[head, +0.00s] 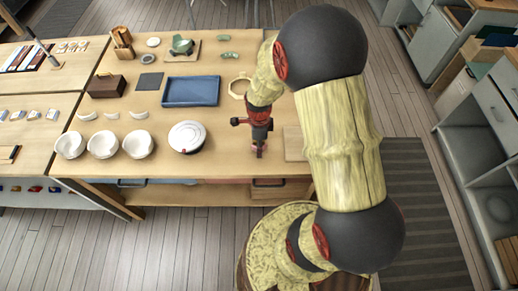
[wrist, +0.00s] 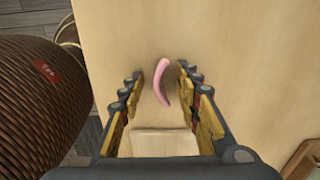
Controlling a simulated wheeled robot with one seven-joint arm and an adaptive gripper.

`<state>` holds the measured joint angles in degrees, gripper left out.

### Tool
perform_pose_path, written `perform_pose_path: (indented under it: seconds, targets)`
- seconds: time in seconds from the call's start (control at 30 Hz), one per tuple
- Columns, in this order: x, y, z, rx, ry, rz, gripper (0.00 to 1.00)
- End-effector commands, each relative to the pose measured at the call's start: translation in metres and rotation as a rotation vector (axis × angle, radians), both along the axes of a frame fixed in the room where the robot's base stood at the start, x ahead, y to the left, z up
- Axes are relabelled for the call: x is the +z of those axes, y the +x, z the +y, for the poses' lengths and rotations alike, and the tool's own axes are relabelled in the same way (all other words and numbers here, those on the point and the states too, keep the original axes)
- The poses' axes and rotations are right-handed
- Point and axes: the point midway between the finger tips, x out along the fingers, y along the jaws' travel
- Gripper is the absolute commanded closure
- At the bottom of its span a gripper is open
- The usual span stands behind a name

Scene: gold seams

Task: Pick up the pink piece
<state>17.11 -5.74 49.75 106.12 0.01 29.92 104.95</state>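The pink piece (wrist: 161,84) is a slim, curved shard lying on the light wooden table top in the wrist view. My gripper (wrist: 160,77) is open, with one finger on each side of the piece. Bare table shows between the piece and both fingers, and nothing is held. In the head view my gripper (head: 259,151) points down over the table near its front edge. The piece cannot be made out clearly there, as the gripper covers that spot.
A pale wooden board (head: 294,143) lies right of my gripper. A white round dish (head: 188,136) and several white bowls (head: 137,144) stand to the left. A blue tray (head: 190,91) and a wooden ring (head: 238,88) lie farther back.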

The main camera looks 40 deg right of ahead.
Motion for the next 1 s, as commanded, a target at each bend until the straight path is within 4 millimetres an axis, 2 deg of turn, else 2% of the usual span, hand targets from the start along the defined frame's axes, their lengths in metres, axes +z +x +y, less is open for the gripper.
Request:
perform_pose_path:
  seconds: [0.17, 0.73, 1.0]
  targets:
    - [0.0014, 0.0005, -0.0002, 0.000, -0.001, -0.001, 0.68]
    - [0.0015, 0.0004, -0.0001, 0.000, -0.001, -0.001, 1.00]
    - [0.0016, 0.0005, -0.0002, 0.000, -0.001, -0.001, 1.00]
